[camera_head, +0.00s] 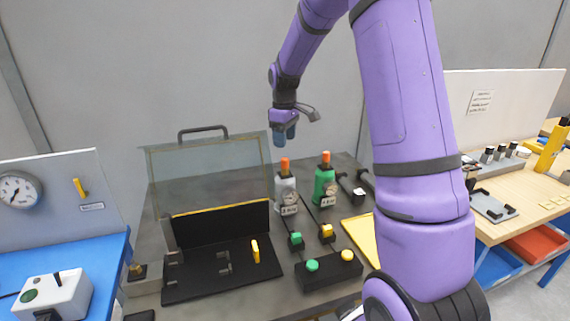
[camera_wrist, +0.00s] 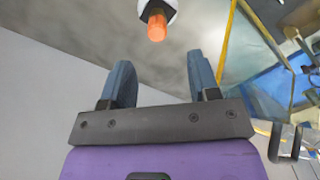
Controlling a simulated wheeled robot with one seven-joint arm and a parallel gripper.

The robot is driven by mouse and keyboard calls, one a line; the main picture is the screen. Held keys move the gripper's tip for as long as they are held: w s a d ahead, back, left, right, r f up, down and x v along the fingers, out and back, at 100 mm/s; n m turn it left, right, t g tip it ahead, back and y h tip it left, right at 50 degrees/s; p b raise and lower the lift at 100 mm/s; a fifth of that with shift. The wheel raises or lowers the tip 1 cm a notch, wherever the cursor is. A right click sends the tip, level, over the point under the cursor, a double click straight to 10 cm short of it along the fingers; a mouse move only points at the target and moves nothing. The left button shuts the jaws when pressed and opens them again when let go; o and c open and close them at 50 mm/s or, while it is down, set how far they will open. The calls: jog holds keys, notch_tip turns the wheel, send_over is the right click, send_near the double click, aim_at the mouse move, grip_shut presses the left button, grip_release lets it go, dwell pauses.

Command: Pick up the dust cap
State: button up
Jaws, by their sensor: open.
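Two orange caps stand upright on small gauge-fitted cylinders in the head view. One orange cap (camera_head: 285,165) tops the grey cylinder (camera_head: 286,188), the other orange cap (camera_head: 325,157) tops the green cylinder (camera_head: 325,187). I cannot tell which one the task calls the dust cap. My gripper (camera_head: 285,137) is open and empty, pointing down above the grey cylinder's cap. In the wrist view an orange cap (camera_wrist: 156,26) on a pale body lies beyond my gripper's blue fingertips (camera_wrist: 160,75), lined up with the gap and apart from both fingers.
A black panel (camera_head: 225,270) with a yellow lever (camera_head: 255,251) and a clear raised lid (camera_head: 200,170) stand left of the cylinders. A button box (camera_head: 330,271) sits in front. A blue table (camera_head: 100,260) is at left, a wooden bench (camera_head: 525,185) at right.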

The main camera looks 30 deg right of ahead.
aim_at(285, 158)
notch_tip(285, 158, down, 8)
jog(key=shift+w+d+f, duration=0.1)
jog(key=shift+d+f, duration=0.05)
dwell(0.4)
grip_shut()
